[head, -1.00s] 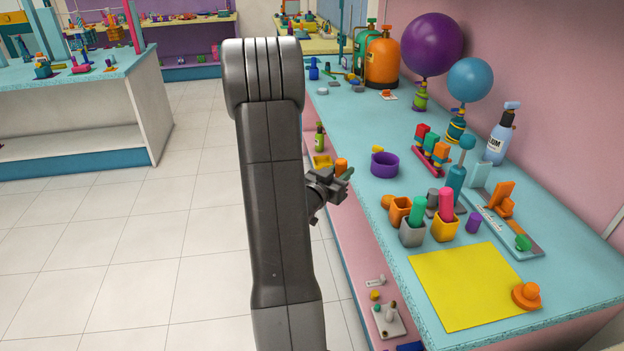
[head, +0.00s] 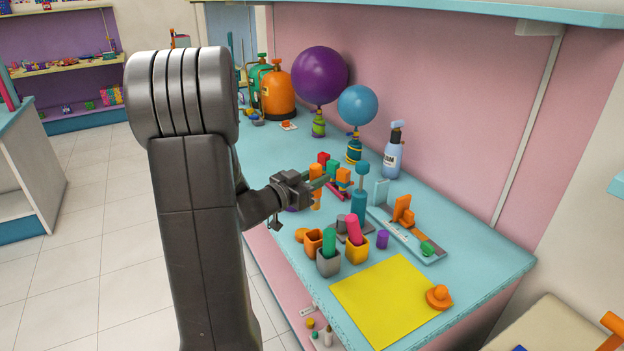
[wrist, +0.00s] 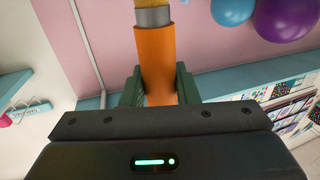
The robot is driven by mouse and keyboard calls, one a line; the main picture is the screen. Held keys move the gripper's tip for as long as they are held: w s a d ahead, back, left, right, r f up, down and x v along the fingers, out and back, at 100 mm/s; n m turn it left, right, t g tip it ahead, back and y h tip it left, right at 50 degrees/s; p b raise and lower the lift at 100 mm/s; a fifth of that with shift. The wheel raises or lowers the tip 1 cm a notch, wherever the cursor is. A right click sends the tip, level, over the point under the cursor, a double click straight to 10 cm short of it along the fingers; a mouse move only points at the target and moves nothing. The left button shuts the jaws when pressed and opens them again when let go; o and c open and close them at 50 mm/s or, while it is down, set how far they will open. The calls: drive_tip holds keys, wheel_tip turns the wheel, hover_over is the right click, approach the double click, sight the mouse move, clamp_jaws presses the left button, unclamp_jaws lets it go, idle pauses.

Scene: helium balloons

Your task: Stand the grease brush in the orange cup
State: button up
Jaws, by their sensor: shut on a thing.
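The grease brush (wrist: 158,52) has an orange handle, a grey metal collar and tan bristles, partly cut off at the top of the wrist view. My gripper (wrist: 158,90) is shut on its handle with green fingers on both sides. In the head view the brush (head: 316,196) looks upright in my gripper (head: 318,184), above the worktop. The orange cup (head: 313,242) stands on the worktop, below the brush in the picture, and looks empty. It is beside the grey cup.
A grey cup (head: 328,266) holds a green piece, and a yellow cup (head: 357,252) holds a pink one. A teal upright tool (head: 359,205) and coloured blocks (head: 333,171) stand close behind. The yellow sheet (head: 385,303) is mostly clear.

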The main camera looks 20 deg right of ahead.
sight(315, 208)
drive_tip(key=shift+f+b, duration=2.55)
drive_tip(key=shift+f, duration=1)
drive_tip(key=shift+f, duration=0.25)
drive_tip(key=shift+f+b, duration=0.3)
drive_tip(key=shift+b, duration=0.1)
drive_tip(key=shift+f+b, duration=0.55)
drive_tip(key=shift+f, duration=0.2)
drive_tip(key=shift+f, duration=0.15)
drive_tip(key=shift+f+b, duration=0.55)
drive_tip(key=shift+f, duration=0.05)
drive_tip(key=shift+f, duration=0.1)
